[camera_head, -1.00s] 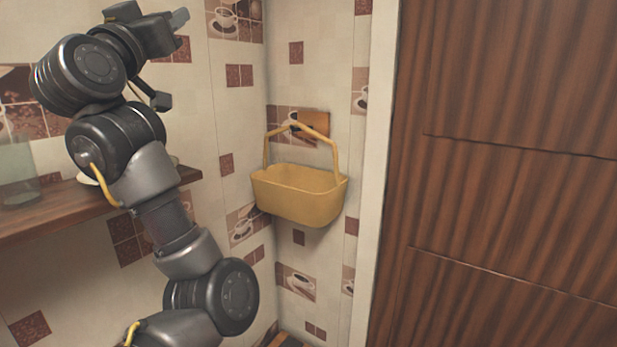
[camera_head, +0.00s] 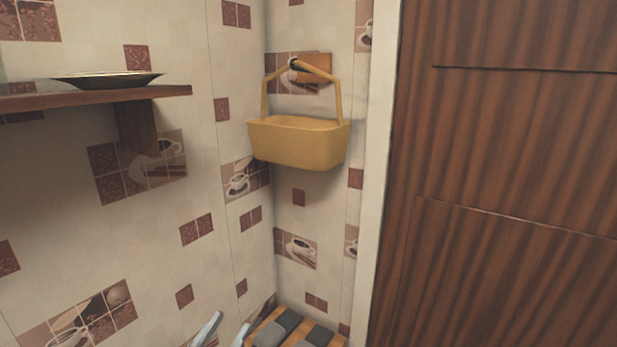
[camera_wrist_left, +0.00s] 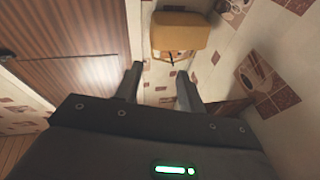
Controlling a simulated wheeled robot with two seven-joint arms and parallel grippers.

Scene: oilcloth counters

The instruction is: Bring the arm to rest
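My left gripper (camera_head: 224,327) shows only as two pale fingertips at the bottom edge of the head view, low in front of the tiled wall. The rest of the left arm is out of that view. In the left wrist view the gripper (camera_wrist_left: 158,82) has its two dark fingers spread apart, with nothing held between them. My right gripper is in neither view.
A yellow basket (camera_head: 298,143) hangs from a wooden wall mount (camera_head: 317,72) in the corner; it also shows in the wrist view (camera_wrist_left: 178,36). A shelf (camera_head: 100,97) at left bears a plate (camera_head: 108,79). A brown panelled door (camera_head: 510,150) fills the right.

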